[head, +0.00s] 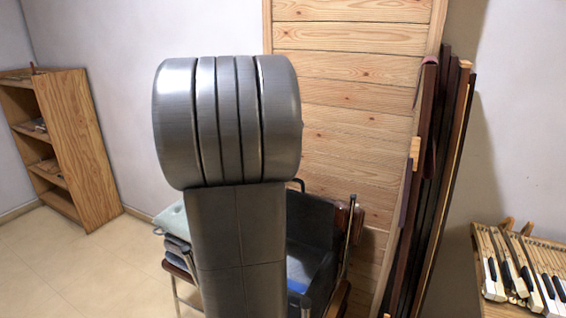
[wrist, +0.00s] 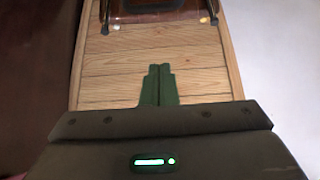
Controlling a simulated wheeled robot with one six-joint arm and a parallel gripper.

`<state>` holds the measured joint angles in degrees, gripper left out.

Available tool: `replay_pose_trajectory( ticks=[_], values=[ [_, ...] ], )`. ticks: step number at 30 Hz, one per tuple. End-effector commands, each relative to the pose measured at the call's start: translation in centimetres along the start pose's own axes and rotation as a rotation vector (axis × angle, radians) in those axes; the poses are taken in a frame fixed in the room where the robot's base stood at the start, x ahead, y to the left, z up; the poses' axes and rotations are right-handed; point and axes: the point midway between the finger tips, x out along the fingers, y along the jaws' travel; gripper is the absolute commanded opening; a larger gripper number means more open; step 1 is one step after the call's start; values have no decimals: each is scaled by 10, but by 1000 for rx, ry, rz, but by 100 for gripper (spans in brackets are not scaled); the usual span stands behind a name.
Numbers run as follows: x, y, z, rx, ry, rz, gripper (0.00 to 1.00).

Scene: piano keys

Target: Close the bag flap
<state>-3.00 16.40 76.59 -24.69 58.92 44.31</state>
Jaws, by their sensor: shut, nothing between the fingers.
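In the head view a dark item that looks like the bag (head: 312,226) rests on a chair, partly hidden behind my grey arm. A patch of blue shows low inside it. I cannot tell its flap apart from its back panel or the chair. My gripper (wrist: 160,69) shows in the wrist view with its two dark green fingers together and nothing between them. It points toward the wooden plank panel (wrist: 110,68). The bag cannot be made out in the wrist view. The gripper is not visible in the head view.
A wooden shelf (head: 78,150) stands at left. A pale cushion (head: 172,218) lies left of my arm. Long dark boards (head: 428,185) lean on the plank panel. Piano keys (head: 520,270) lie at lower right. In the wrist view a brown seat (wrist: 155,8) shows at the top.

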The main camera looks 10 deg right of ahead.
Motion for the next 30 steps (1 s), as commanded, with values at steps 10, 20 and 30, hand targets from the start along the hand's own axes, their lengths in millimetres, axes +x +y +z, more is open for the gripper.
replay_pose_trajectory(
  ticks=[10, 20, 30],
  values=[
    [47, 3, -1, 13, 0, 6, 0],
    [95, 2, 10, 9, 3, 1, 0],
    [86, 2, 36, 10, 2, 1, 0]
  ],
)
